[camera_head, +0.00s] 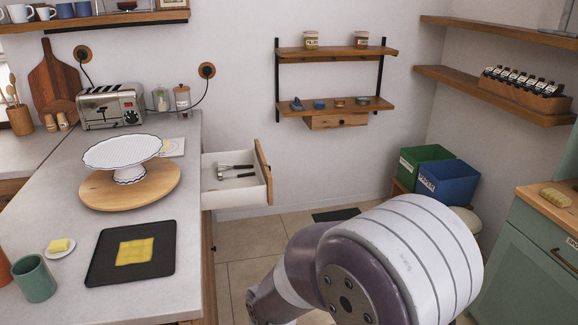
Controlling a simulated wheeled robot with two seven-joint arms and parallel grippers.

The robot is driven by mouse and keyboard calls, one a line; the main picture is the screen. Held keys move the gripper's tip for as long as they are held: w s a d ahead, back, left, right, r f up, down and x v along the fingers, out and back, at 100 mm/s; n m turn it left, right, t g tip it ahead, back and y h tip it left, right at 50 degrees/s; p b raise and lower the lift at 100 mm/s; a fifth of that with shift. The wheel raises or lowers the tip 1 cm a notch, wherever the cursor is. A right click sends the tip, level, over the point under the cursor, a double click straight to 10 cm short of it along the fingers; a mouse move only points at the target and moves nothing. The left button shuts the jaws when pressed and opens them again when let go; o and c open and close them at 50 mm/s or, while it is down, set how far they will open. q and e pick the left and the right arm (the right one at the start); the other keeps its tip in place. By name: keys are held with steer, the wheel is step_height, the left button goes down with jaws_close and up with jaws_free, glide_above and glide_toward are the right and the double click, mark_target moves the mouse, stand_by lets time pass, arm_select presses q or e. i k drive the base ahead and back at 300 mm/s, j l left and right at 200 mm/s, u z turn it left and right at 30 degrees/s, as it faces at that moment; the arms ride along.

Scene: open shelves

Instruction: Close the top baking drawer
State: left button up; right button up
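The top baking drawer (211,199) is pulled out from the counter's right side, with its wooden front (263,172) standing well clear of the cabinet. Its white inside holds a few utensils with dark handles (235,175). A large purple and white link of one of my arms fills the lower middle of the view, nearer to me than the drawer and apart from it in the picture. Neither of my grippers shows. The cabinet face below the drawer is mostly hidden by the counter edge.
The grey counter (60,215) carries a cake stand (121,152), a black tray (105,265), a mug (34,278) and a toaster (111,106). Green and blue bins (448,182) stand at the right. Tiled floor (248,240) is open beside the drawer.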

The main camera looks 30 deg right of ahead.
mark_target(258, 189)
steer(key=k+l, duration=0.1)
steer(key=l, duration=1.35)
steer(key=l+z, duration=0.1)
steer(key=l, duration=1.35)
steer(key=i+l+u, duration=0.35)
steer(key=i+l, duration=0.5)
steer(key=i, duration=0.4)
steer(key=i+l+u, duration=0.35)
steer(key=i+l, duration=0.8)
steer(key=l, duration=0.1)
